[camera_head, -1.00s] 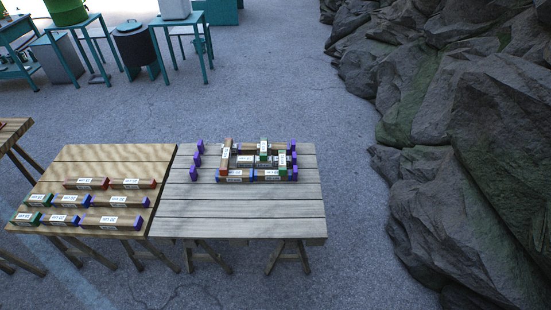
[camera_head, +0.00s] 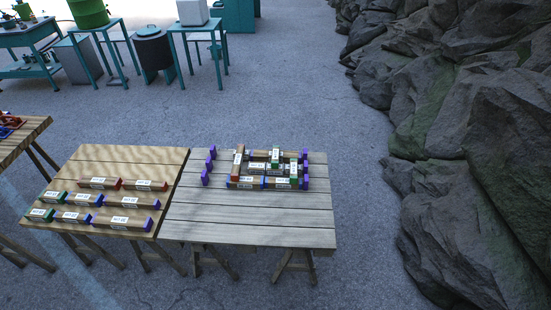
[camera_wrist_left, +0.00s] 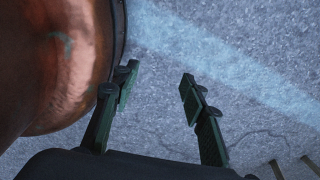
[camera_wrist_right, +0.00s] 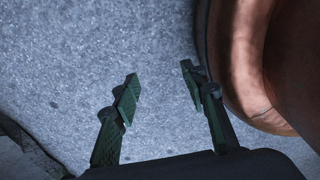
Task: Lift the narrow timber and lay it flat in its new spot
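Several labelled timbers with coloured ends lie in rows on the tan left table (camera_head: 120,156). They include a red-ended timber (camera_head: 98,183), another red-ended one (camera_head: 146,185), a short green-ended timber (camera_head: 40,215) and a long purple-ended timber (camera_head: 124,222). More timbers form a stacked frame (camera_head: 268,169) on the grey right table (camera_head: 250,217). I cannot tell which one is the narrow timber. My left gripper (camera_wrist_left: 157,82) is open and empty above the pavement in the left wrist view. My right gripper (camera_wrist_right: 158,82) is also open and empty above pavement. Neither gripper shows in the head view.
Small purple blocks (camera_head: 208,165) stand left of the stacked frame. The grey table's front part is bare. Rocks (camera_head: 470,180) rise on the right. Teal stands (camera_head: 200,27) and a dark bin (camera_head: 153,50) stand behind. Another wooden table (camera_head: 20,140) is at far left.

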